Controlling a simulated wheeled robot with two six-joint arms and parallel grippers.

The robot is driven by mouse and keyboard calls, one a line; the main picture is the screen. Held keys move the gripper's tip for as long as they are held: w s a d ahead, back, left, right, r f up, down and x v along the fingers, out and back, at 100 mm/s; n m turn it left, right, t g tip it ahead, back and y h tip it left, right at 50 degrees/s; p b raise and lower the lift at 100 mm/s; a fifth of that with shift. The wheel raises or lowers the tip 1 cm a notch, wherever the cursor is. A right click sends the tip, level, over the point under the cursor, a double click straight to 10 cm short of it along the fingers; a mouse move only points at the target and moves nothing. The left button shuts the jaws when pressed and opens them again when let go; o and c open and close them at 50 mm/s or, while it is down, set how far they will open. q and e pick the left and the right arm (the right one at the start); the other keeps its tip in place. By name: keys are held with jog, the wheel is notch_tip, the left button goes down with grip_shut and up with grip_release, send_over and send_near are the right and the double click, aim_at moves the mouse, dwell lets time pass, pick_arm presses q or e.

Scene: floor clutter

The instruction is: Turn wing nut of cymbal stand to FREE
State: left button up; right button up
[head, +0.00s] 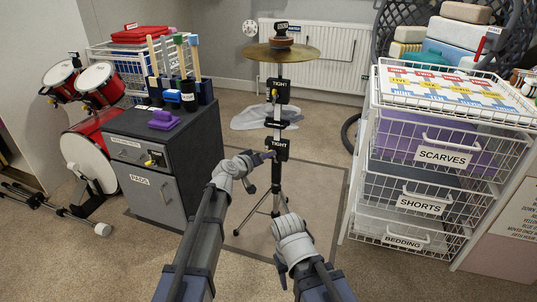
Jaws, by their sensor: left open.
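The cymbal stand (279,125) stands upright in the middle, with a brass cymbal (300,52) on top. Two black labels reading TIGHT, an upper one (280,84) and a lower one (279,145), sit on its column. A small wing nut (274,93) shows by the upper label. My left gripper (262,160) is open, beside the column just below the lower label. Any wing nut there is hard to tell from the gripper's dark tip, and contact is unclear. My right gripper (285,250) is low, right of the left arm; its fingers are unclear.
A dark cabinet (160,195) with sticks and a purple object stands left, beside red drums (92,165). White wire drawers (440,165) labelled SCARVES, SHORTS and BEDDING stand right. The stand's legs spread over a mat.

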pick_arm(q)
jog(key=p+v, duration=0.1)
jog(key=v, duration=0.4)
jog(key=shift+s, duration=0.1)
